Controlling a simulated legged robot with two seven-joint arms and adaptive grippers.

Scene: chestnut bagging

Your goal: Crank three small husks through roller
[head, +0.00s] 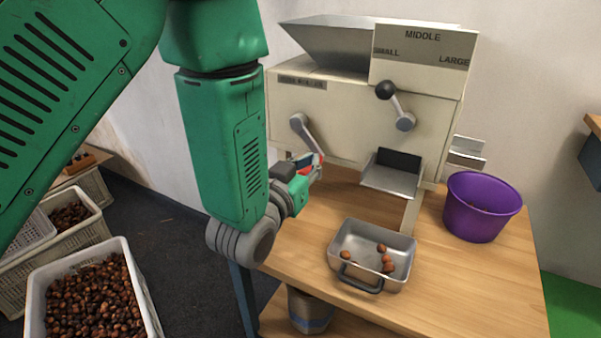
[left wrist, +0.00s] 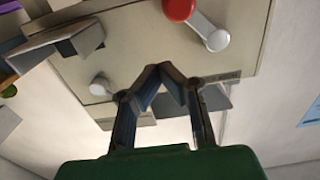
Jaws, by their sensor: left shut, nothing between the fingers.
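The cream roller machine (head: 345,115) stands on the wooden table, with a hopper (head: 325,42) on top. Its side crank (head: 303,130) is a grey arm hanging down, with a red knob beside my left gripper (head: 307,167). In the left wrist view the red knob (left wrist: 180,8) and grey crank arm (left wrist: 209,32) are ahead of the fingertips (left wrist: 167,75), apart from them. My left gripper is shut and empty. A metal tray (head: 343,230) on the table holds several small brown husks (head: 387,259). The hopper's inside is hidden. My right gripper is out of view.
A selector lever (head: 396,105) with a black ball is on the machine's front, above a chute (head: 390,178). A purple bucket (head: 482,212) stands at right. White crates (head: 140,290) of dark chestnuts are at left. The front right tabletop is clear.

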